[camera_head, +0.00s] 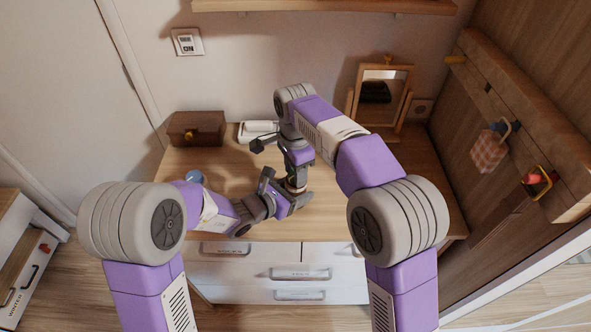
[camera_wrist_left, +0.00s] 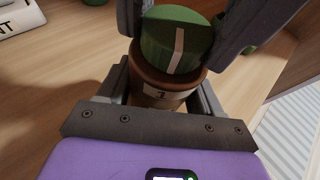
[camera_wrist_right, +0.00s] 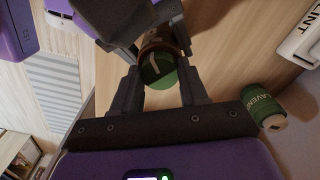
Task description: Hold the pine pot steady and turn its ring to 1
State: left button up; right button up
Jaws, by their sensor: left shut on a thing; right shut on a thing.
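The pine pot is a small brown round pot (camera_wrist_left: 160,84) with a green top (camera_wrist_left: 160,38) that bears a pale stripe. A pale label with a dark mark, seemingly a numeral, sits on the brown side; the stripe's lower end lies just above it, slightly right. In the head view the pot (camera_head: 296,185) is mostly hidden by my grippers. My left gripper (camera_wrist_left: 163,98) is shut around the brown body, low down. My right gripper (camera_wrist_right: 160,84) is shut on the green top (camera_wrist_right: 159,72) from above. The pot looks upright on the desk.
The wooden desk (camera_head: 345,215) carries a brown box (camera_head: 196,128), a white labelled object (camera_head: 258,131) and a small mirror (camera_head: 382,88) at the back. Drawers (camera_head: 300,273) are below. The desk's right side is clear.

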dwell(0.4)
jog(key=o, duration=1.1)
notch_tip(320, 180, up, 12)
dwell(0.4)
pick_arm(q)
jog(key=o, duration=1.2)
